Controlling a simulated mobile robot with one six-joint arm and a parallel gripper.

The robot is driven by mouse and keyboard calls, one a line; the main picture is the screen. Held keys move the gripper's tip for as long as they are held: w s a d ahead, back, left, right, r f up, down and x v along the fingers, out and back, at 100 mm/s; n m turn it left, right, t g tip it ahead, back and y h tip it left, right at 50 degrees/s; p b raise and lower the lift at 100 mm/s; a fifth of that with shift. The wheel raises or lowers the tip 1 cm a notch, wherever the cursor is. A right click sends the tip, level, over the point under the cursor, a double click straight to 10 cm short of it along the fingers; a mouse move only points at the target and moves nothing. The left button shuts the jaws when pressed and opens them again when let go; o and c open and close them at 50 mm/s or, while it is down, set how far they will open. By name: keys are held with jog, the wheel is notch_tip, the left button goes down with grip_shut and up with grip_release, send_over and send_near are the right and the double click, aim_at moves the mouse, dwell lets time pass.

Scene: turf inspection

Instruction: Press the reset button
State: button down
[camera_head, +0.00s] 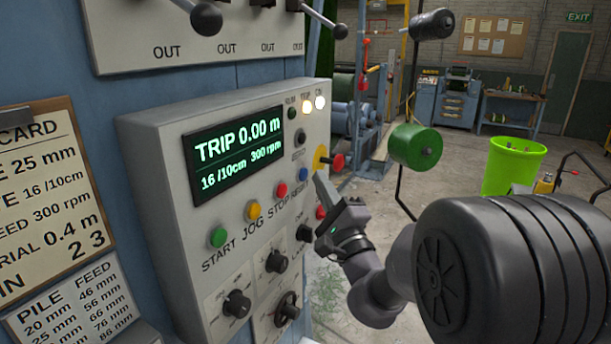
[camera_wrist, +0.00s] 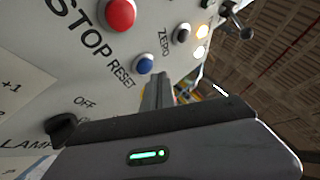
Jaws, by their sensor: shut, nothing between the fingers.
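The blue reset button (camera_head: 303,174) is on the grey control panel (camera_head: 160,150), at the right end of the row of buttons. In the wrist view the blue button (camera_wrist: 145,65) sits above the word RESET, its face uncovered. My gripper (camera_head: 321,180) is shut and empty, just right of the blue button in the head view. In the wrist view its fingertips (camera_wrist: 158,80) are close to the button's lower right. I cannot tell whether they touch the panel; they do not visibly cover the button.
The red stop button (camera_head: 281,190) is beside the reset button. A red emergency knob on a yellow base (camera_head: 325,159) stands out just above my fingers. Black rotary knobs (camera_head: 277,262) lie below. The display (camera_head: 236,152) reads TRIP 0.00 m, and an amber lamp (camera_head: 306,107) is lit.

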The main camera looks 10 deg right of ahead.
jog(key=shift+a, duration=0.1)
dwell(0.3)
jog(key=shift+w+a, duration=0.25)
jog(key=shift+a, duration=0.05)
jog(key=shift+w+a, duration=0.3)
jog(key=shift+a, duration=0.1)
dwell(0.8)
jog(key=shift+d, duration=0.15)
jog(key=shift+s+d+b, duration=0.45)
jog(key=shift+s+d, duration=0.1)
jog(key=shift+d, duration=0.05)
jog(key=s+d+b, duration=0.1)
jog(key=d, duration=0.1)
jog(key=s+d, duration=0.2)
jog(key=shift+b, duration=0.35)
dwell(0.6)
